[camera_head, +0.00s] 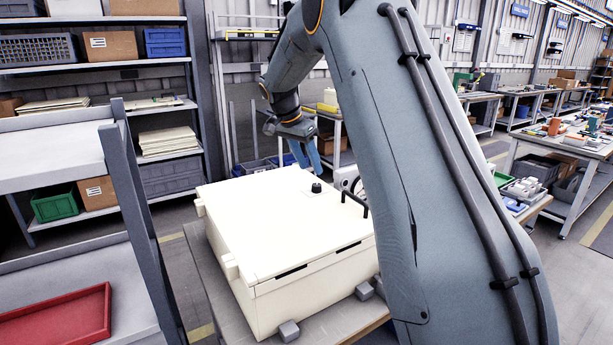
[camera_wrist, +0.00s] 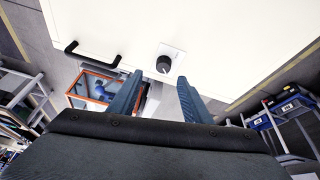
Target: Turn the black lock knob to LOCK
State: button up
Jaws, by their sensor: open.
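The black lock knob (camera_head: 316,187) stands on a small white plate on top of a cream box (camera_head: 270,240). In the wrist view the knob (camera_wrist: 163,65) is round and dark, with a light mark on it. The plate's lettering is too small to read, so I cannot tell which position the knob is at. My gripper (camera_wrist: 155,80) is open and empty, its two blue-grey fingers apart, with the knob just beyond and between their tips in that picture. In the head view my gripper (camera_head: 306,155) is above the box's back edge, apart from the knob.
A black bar handle (camera_head: 355,203) stands on the box right of the knob. The box sits on a bench (camera_head: 335,318) with grey blocks (camera_head: 289,331) at its edge. Racks with bins stand at the left. My arm hides the box's right side.

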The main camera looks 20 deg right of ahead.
aim_at(316, 184)
jog(key=shift+w+p+x, duration=0.2)
jog(key=shift+p+x, duration=0.55)
jog(key=shift+x, duration=1.2)
jog(key=shift+w+p+x, duration=0.15)
jog(key=shift+p+x, duration=0.55)
jog(key=shift+x, duration=1.25)
jog(key=c, duration=1)
jog(key=shift+c, duration=0.2)
